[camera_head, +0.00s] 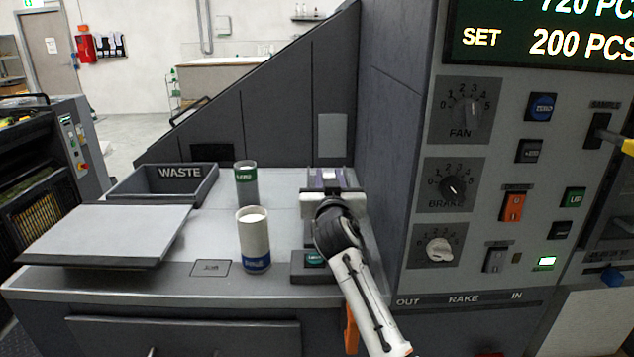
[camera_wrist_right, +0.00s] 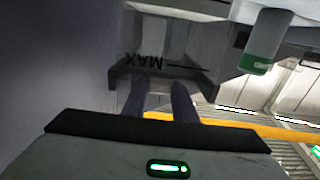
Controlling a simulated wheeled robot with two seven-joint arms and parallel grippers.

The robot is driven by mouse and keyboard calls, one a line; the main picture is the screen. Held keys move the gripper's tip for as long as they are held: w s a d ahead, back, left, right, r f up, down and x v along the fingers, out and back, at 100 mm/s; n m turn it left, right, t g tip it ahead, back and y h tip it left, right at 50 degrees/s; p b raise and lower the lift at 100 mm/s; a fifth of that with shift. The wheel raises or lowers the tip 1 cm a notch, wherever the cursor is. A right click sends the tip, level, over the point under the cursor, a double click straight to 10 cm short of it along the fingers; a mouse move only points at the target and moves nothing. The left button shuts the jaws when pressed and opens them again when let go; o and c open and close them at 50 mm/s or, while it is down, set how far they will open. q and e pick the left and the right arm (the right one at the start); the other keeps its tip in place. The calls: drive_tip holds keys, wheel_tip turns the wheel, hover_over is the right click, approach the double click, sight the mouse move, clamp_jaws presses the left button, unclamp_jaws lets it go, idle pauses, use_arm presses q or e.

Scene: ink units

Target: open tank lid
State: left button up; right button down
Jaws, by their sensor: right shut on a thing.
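My right gripper (camera_head: 328,182) is at the back right of the grey bench, beside the tall panel. It is shut on a part of the tank, likely its lid; the gripper hides most of that part. In the right wrist view its two dark fingers (camera_wrist_right: 160,100) reach to a grey tank (camera_wrist_right: 185,45) with a MAX mark and a line on its wall. How far the lid is raised cannot be told. My left gripper is not in view.
A canister with a green band (camera_head: 246,185) and one with a blue band (camera_head: 254,240) stand left of my right arm. A WASTE tray (camera_head: 205,188) and a flat grey plate (camera_head: 105,232) lie further left. A control panel (camera_head: 400,150) rises close on the right.

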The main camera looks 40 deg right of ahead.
drive_tip(key=c, duration=1.4)
unclamp_jaws()
drive_tip(key=shift+c, duration=0.2)
drive_tip(key=b+v, duration=0.1)
drive_tip(key=v, duration=0.9)
drive_tip(key=shift+s+a, duration=0.1)
